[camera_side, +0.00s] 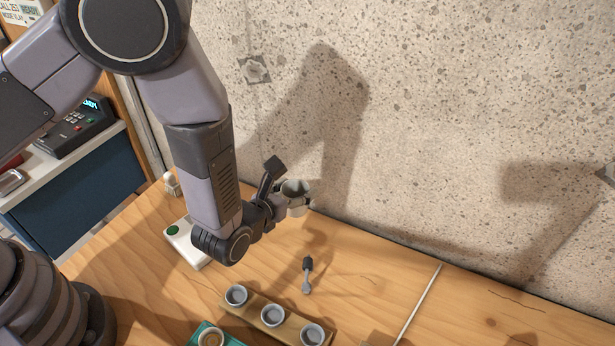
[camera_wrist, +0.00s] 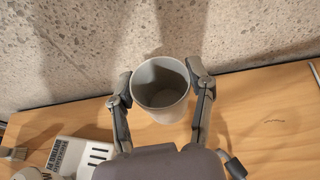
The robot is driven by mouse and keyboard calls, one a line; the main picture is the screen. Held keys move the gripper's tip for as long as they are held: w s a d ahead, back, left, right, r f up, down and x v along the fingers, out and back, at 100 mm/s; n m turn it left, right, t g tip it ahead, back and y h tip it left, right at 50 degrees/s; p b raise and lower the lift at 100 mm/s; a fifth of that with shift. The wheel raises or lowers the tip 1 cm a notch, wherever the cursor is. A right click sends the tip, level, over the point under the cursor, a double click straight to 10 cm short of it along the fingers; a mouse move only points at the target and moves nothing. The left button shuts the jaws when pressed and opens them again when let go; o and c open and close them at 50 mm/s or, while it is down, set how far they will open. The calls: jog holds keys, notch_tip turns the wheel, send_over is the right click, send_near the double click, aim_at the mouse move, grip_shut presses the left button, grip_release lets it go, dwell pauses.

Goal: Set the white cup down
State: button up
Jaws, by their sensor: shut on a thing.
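The white cup (camera_side: 295,190) looks pale grey in this light and has an open top. In the wrist view the cup (camera_wrist: 160,92) stands between the two fingers of my gripper (camera_wrist: 162,88), with a finger against each side, and its inside looks empty. In the side view my gripper (camera_side: 282,202) is shut on it near the concrete wall. The cup is roughly upright, over the back part of the wooden table (camera_side: 390,265). I cannot tell whether its base touches the table.
A wooden block with several small cups (camera_side: 272,316) stands at the front. A dark-ended tool (camera_side: 307,275) lies behind it. A white box with a green button (camera_side: 176,232) is left of my gripper. A thin pale rod (camera_side: 418,304) lies right. The concrete wall (camera_side: 440,120) bounds the table's back.

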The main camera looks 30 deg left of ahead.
jog(key=s+d+r+m+g+h, duration=0.25)
jog(key=s+d+m+h, duration=0.45)
jog(key=d, duration=0.7)
jog(key=shift+n, duration=0.4)
jog(key=w+d+f, duration=0.2)
jog(key=d, duration=0.1)
jog(key=w+d+f, duration=0.2)
jog(key=d+f, duration=0.1)
jog(key=w+d+f, duration=0.2)
jog(key=d+f, duration=0.1)
jog(key=shift+w+d, duration=0.3)
jog(key=shift+w, duration=0.1)
jog(key=shift+w+d+f, duration=0.3)
jog(key=shift+d+f, duration=0.05)
jog(key=shift+f, duration=0.2)
jog(key=shift+d+f, duration=0.1)
jog(key=shift+f, duration=1.45)
jog(key=shift+f, duration=0.1)
jog(key=o, duration=0.9)
jog(key=shift+f, duration=0.1)
